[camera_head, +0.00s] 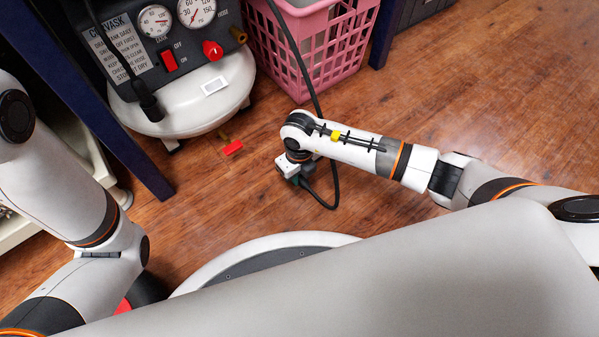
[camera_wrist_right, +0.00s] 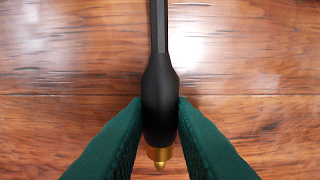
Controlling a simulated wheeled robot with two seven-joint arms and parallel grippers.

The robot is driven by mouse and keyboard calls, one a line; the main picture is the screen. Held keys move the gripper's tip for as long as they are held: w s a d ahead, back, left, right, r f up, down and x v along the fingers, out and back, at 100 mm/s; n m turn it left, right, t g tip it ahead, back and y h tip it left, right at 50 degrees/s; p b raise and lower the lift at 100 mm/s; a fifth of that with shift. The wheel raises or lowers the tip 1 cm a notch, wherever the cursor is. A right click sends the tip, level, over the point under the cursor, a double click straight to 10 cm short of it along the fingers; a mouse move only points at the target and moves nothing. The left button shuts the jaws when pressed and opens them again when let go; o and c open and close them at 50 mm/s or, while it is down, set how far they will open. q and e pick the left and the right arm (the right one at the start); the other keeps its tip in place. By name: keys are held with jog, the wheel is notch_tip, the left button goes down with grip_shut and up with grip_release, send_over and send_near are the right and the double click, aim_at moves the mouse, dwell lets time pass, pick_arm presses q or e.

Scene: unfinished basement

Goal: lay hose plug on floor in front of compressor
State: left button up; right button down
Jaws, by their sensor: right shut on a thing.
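The compressor (camera_head: 190,115) stands at the upper left of the head view, with a white tank, two gauges and red controls. My right gripper (camera_head: 301,178) is over the floor to the right of and nearer than the compressor. In the right wrist view its green fingers (camera_wrist_right: 160,135) are shut on the black hose plug (camera_wrist_right: 160,95), whose brass tip points toward the bottom of that picture. The plug is mostly hidden in the head view; its black hose (camera_head: 333,190) loops beside the gripper. I cannot tell the plug's height above the floor. My left gripper is not in view.
A pink basket (camera_head: 318,50) stands right of the compressor, with the hose passing in front of it. A dark blue post (camera_head: 110,120) stands left of the compressor.

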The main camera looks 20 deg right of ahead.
jog(key=shift+f, duration=0.15)
jog(key=c, duration=1.3)
grip_release()
jog(key=shift+o, duration=0.2)
